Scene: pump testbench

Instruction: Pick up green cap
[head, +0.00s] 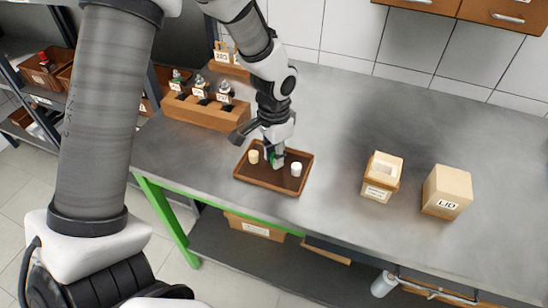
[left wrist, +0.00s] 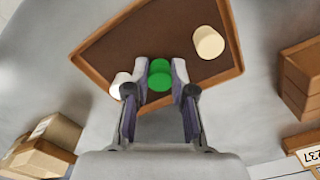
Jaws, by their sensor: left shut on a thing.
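The green cap (left wrist: 159,74) is between the two fingers of my left gripper (left wrist: 160,82) in the left wrist view. The fingers are shut on its sides. In the head view my left gripper (head: 274,158) points down over the brown tray (head: 268,188), and only a sliver of green shows at its tips. Whether the cap touches the tray floor I cannot tell. A cream cap (head: 253,157) stands in the tray to the left of the gripper, and a white cap (head: 296,169) stands to its right. My right gripper is not in view.
A wooden holder (head: 205,112) with labelled bottles stands behind the tray. An open box (head: 381,178) and a box labelled LID (head: 447,192) stand to the right. The grey table (head: 335,125) is clear between the tray and the boxes. A shelf rack with bins is at the left.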

